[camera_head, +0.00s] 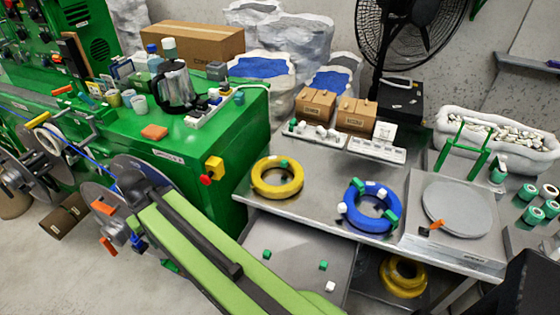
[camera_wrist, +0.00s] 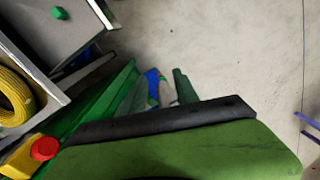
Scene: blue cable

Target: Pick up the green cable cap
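Several small green cable caps are in the camera_head view. One cap (camera_head: 284,163) is at the yellow cable coil (camera_head: 264,187), and two caps, one (camera_head: 357,184) at the upper left and one (camera_head: 390,217) at the lower right, are at the blue cable coil (camera_head: 345,214). Two more, one cap (camera_head: 267,254) and another (camera_head: 323,265), lie on the lower metal shelf. One green cap (camera_wrist: 60,13) shows in the wrist view. My green and black arm reaches toward the left, away from the coils.
A steel table (camera_head: 318,206) bears the coils and a round plate (camera_head: 463,208). The green machine (camera_head: 200,140) with a yellow box and red button (camera_wrist: 44,149) stands beside it. Cable reels (camera_head: 100,205) are at the left. Bare floor (camera_wrist: 225,45) fills much of the wrist view.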

